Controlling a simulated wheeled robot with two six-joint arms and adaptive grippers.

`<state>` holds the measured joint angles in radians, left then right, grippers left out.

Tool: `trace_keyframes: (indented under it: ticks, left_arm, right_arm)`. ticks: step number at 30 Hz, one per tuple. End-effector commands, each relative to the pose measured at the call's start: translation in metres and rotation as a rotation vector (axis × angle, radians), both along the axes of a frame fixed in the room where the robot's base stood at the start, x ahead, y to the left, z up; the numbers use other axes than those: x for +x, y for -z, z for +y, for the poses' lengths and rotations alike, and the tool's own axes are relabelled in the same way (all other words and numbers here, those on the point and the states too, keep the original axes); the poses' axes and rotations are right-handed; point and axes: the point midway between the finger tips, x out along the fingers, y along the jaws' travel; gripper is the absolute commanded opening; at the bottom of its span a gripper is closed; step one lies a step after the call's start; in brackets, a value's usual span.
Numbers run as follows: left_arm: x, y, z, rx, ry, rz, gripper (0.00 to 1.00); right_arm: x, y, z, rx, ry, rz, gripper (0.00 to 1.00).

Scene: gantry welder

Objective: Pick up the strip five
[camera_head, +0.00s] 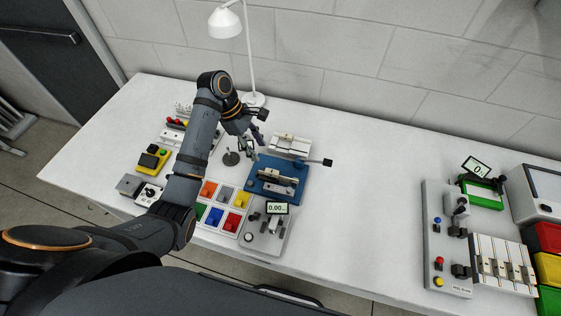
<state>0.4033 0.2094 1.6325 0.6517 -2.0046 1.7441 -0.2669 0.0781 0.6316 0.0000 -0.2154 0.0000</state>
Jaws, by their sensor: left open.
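My left gripper (252,142) is open above the back of the left work area, near the blue fixture (263,167) and a white block with a metal part (288,144). The gripper is dark and small in view, and nothing shows held between its fingers. No label that reads strip five can be made out. Small metal pieces (277,178) sit on the blue fixture. At the right, several pale upright strips (498,266) stand side by side in a holder. My right gripper is not in view.
A tray of coloured bins (228,197) and a grey box with a display (270,229) lie in front. A yellow box (153,159) is at left. A white lamp (226,22) stands behind the arm. A grey panel (434,220) is at right. The table middle (365,200) is clear.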

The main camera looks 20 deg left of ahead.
Motion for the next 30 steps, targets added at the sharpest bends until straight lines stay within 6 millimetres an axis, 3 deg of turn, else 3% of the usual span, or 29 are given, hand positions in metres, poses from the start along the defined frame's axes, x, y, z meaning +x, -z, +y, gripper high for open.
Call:
trace_keyframes:
  ticks: [4, 10, 14, 21, 27, 30]
  left_arm:
    - [-0.001, 0.007, -0.003, -0.002, -0.001, 0.003, 0.45]
    - [-0.001, 0.038, -0.017, -0.002, 0.000, 0.003, 0.45]
    - [-0.001, 0.048, -0.020, 0.001, 0.001, 0.001, 0.45]
    - [-0.001, 0.063, -0.032, -0.002, 0.001, 0.004, 0.45]
    - [-0.001, 0.092, -0.043, 0.000, 0.001, 0.001, 0.45]
    - [-0.001, 0.096, -0.044, 0.002, 0.002, -0.001, 0.45]
  right_arm:
    - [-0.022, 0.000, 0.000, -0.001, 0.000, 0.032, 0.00]
    - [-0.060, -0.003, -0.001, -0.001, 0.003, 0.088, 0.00]
    - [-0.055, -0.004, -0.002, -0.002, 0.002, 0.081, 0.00]
    - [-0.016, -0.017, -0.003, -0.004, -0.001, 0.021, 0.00]
    - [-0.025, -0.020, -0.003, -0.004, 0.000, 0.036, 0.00]
    - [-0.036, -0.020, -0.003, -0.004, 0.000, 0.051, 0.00]
